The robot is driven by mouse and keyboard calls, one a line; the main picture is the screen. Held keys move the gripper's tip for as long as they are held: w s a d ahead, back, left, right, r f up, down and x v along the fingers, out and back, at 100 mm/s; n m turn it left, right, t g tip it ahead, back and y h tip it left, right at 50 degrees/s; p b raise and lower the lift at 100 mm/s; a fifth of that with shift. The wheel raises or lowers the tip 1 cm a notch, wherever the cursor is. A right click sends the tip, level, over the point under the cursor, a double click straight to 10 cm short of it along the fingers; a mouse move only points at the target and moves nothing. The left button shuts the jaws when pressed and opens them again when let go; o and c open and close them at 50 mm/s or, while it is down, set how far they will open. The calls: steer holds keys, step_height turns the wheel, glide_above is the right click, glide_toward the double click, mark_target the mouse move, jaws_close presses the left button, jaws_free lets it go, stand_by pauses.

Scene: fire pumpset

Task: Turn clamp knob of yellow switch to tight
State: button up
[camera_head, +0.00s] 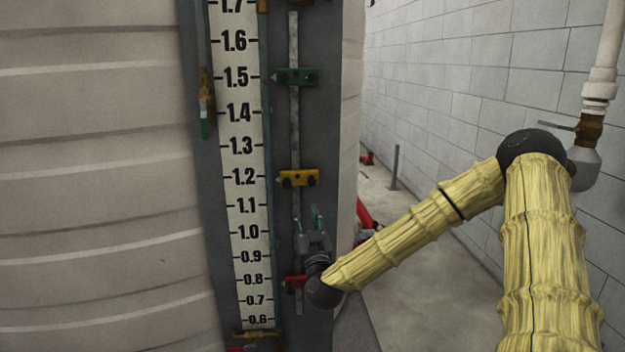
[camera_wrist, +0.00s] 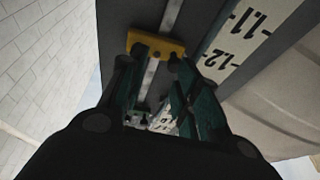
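The yellow switch (camera_head: 299,178) is clamped on the vertical metal rail beside the scale, near the 1.2 mark. Dark round knobs show on its front at left and right. In the wrist view the yellow switch (camera_wrist: 156,43) lies beyond my fingertips, with a dark knob near each end. My gripper (camera_head: 317,218) is below the switch in the head view, its fingers pointing up toward it. In the wrist view my gripper (camera_wrist: 153,75) has its two greenish fingers apart with nothing between them. I cannot tell whether a fingertip touches a knob.
A green switch (camera_head: 296,77) sits higher on the same rail (camera_head: 294,130). A red switch (camera_head: 294,282) sits lower, close to my wrist. The white scale (camera_head: 244,160) and ribbed tank (camera_head: 95,180) are to the left. A block wall (camera_head: 450,90) stands to the right.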

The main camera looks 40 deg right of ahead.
mark_target(312, 179)
steer(key=w+d+r+h+p, duration=0.1)
steer(key=w+d+r, duration=0.2)
steer(key=d, duration=0.1)
steer(key=w+d+r+m+h+p, duration=0.1)
steer(key=w+d+r+p, duration=0.1)
steer(key=w+d+r, duration=0.2)
steer(key=shift+w+r, duration=0.1)
steer(key=shift+w, duration=0.15)
stand_by(0.4)
steer(key=shift+a, duration=0.1)
jaws_close()
